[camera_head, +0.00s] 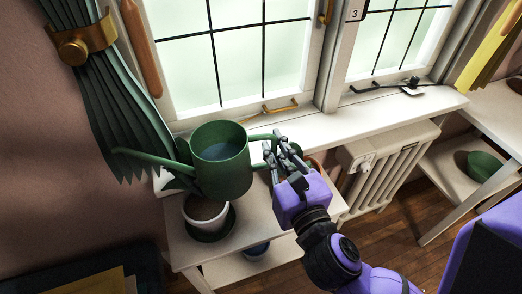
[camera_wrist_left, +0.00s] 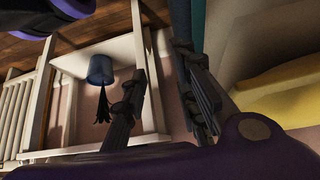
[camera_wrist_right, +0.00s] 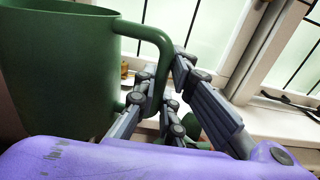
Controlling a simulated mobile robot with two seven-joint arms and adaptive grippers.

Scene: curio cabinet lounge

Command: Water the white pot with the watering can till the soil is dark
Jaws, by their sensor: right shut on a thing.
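The green watering can (camera_head: 222,172) is in the air above the small table, with water visible inside it. Its spout (camera_head: 145,158) points left, and no water stream shows. My right gripper (camera_head: 276,150) is shut on its handle, which also shows between the fingers in the right wrist view (camera_wrist_right: 158,62).
A blue pot (camera_head: 257,250) stands on the table's lower shelf; it also shows in the left wrist view (camera_wrist_left: 102,68). A green curtain (camera_head: 108,110) hangs at the left, near the spout. The window sill (camera_head: 330,122) runs behind, with a radiator (camera_head: 388,170) right of the table.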

